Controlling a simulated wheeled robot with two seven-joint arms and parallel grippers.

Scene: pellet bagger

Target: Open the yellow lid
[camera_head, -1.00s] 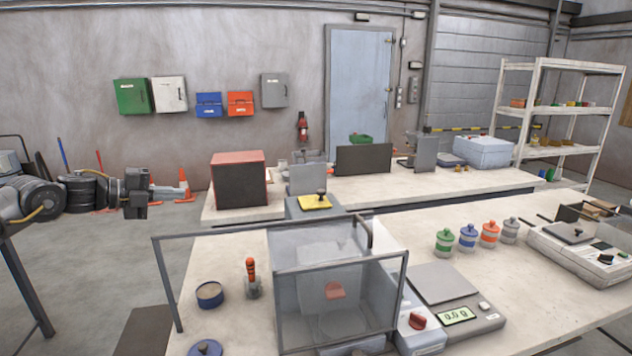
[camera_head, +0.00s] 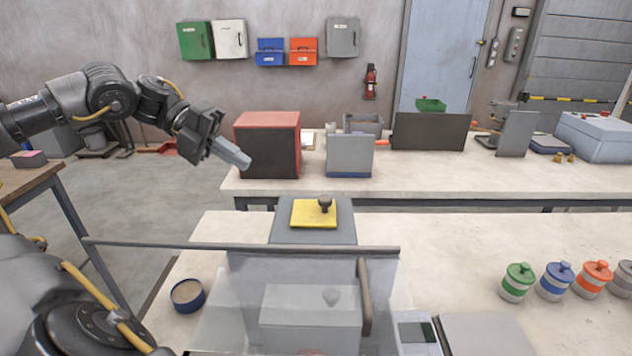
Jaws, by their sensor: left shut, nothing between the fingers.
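The yellow lid (camera_head: 308,214) lies flat on top of a grey box-shaped hopper (camera_head: 290,234), behind the clear-walled enclosure. A dark round knob (camera_head: 325,203) stands on the lid near its right edge. The lid looks closed. My left gripper (camera_head: 240,158) comes in from the left, up and to the left of the lid, apart from it and in front of the red-topped black box. Its fingers are together and empty. My right gripper is not in view.
The clear enclosure's metal frame bar (camera_head: 240,247) runs across the near bench. A blue round tin (camera_head: 187,295) sits to its left, and several coloured jars (camera_head: 518,282) stand at right. A red-topped black box (camera_head: 268,146) is on the far bench.

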